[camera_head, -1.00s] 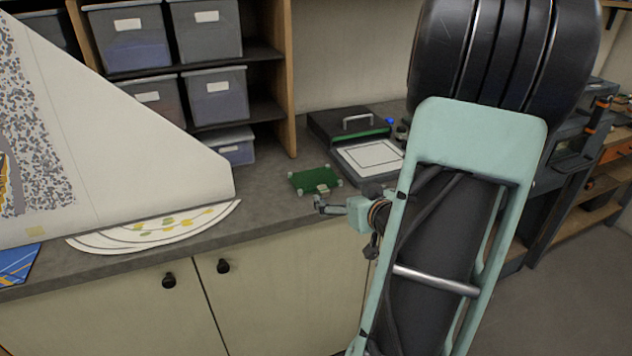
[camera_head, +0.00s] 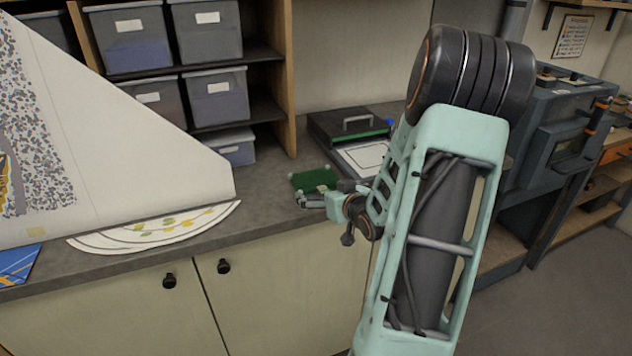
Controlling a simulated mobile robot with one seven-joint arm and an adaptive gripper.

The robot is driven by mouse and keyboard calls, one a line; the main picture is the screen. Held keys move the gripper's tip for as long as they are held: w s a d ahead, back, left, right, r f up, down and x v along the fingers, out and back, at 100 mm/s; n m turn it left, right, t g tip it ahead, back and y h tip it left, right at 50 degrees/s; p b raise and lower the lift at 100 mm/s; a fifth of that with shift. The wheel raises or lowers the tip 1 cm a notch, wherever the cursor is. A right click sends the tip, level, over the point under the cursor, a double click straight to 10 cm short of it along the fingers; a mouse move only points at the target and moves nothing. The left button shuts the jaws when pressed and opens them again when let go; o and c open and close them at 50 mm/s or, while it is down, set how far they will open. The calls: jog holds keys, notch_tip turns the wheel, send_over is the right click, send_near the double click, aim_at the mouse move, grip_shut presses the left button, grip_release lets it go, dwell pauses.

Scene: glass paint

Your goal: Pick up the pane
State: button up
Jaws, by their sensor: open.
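The pane (camera_head: 312,180) looks like a small dark green rectangle lying on the grey counter, with small pale bits at its edge. My gripper (camera_head: 303,201) is open at the near edge of the pane, low over the counter and pointing left. Its pale green body hides the pane's near right part. I cannot tell whether the fingers touch the pane.
A fan-shaped chart (camera_head: 160,232) and a large slanted white board (camera_head: 150,150) are left. Shelves with grey bins (camera_head: 219,97) stand behind.

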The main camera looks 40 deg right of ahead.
jog(key=shift+w+f, duration=0.15)
jog(key=shift+w, duration=0.15)
grip_shut()
dwell(0.7)
